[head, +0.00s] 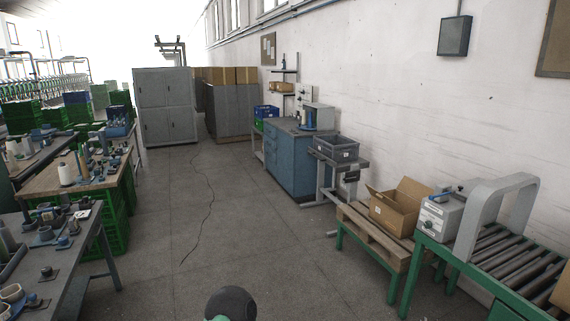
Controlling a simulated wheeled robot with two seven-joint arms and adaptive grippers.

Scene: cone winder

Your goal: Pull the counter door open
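A blue counter (285,162) stands against the right wall in the middle distance of the head view, with a grey top. Small drawer fronts show on its left part. The flat blue panel beside them looks like its door and seems closed; its handle is too small to make out. The counter is well away from me across the floor. Neither of my grippers shows in the head view.
Open grey floor (210,220) runs toward the counter, with a thin dark cable on it. A grey crate (336,149) on a stand, a pallet table with a cardboard box (400,206) and a green-framed roller conveyor (505,256) line the right. Worktables (50,184) line the left.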

